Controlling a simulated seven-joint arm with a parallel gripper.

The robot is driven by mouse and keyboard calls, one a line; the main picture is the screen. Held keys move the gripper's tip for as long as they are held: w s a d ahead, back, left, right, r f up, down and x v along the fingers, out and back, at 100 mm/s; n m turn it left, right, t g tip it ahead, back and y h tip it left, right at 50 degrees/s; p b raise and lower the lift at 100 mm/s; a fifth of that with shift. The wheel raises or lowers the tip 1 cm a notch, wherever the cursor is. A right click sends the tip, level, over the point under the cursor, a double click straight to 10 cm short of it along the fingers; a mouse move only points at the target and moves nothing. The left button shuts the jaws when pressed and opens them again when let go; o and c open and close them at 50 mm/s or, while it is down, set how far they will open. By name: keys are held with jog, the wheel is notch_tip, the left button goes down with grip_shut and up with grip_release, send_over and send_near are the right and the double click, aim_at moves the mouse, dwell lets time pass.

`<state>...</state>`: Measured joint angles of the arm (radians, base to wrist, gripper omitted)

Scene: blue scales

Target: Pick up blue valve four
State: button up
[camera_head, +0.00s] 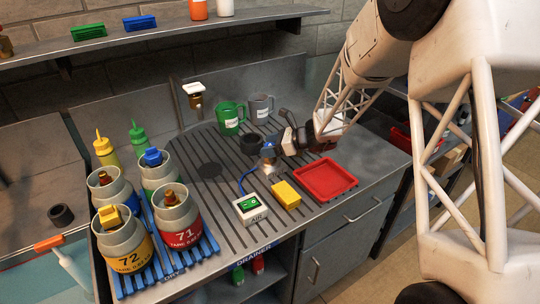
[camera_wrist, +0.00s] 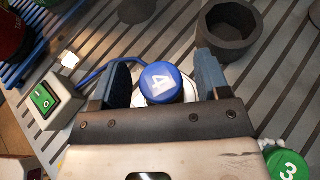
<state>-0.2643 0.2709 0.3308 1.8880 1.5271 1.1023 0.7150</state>
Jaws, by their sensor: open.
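Blue valve four (camera_wrist: 161,83) is a round blue cap with a white 4 on top. In the wrist view it sits between the two blue-grey fingers of my gripper (camera_wrist: 160,72), closer to the left finger. The fingers are open, with a gap visible to the right of the cap. In the head view my gripper (camera_head: 268,155) is low over the ribbed worktop, and the valve is hard to tell apart from the fingers there. A blue hose (camera_wrist: 92,76) runs from beside the valve toward the AIR box.
The AIR box (camera_head: 251,209) with a green switch, a yellow block (camera_head: 286,195) and a red tray (camera_head: 325,192) stand in front. A dark round cup (camera_wrist: 226,45) is close to the right finger. A green valve three (camera_wrist: 288,165) is at lower right. Numbered canisters (camera_head: 180,235) stand left.

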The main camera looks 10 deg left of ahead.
jog(key=c, duration=1.2)
jog(key=shift+r, duration=0.2)
jog(key=shift+r, duration=0.5)
jog(key=shift+s+d+r, duration=0.1)
jog(key=shift+s+r, duration=0.1)
jog(key=shift+r, duration=0.4)
jog(key=shift+s+d+r, duration=0.1)
jog(key=shift+s+r, duration=0.05)
jog(key=shift+r, duration=0.4)
jog(key=s+d, duration=0.2)
jog(key=s, duration=0.2)
jog(key=s+d+r, duration=0.1)
jog(key=s+d, duration=0.1)
jog(key=s, duration=0.3)
jog(key=s+d, duration=0.2)
jog(key=s, duration=0.2)
jog(key=shift+s+d+r, duration=0.2)
jog(key=shift+s+d, duration=0.1)
jog(key=shift+s, duration=0.05)
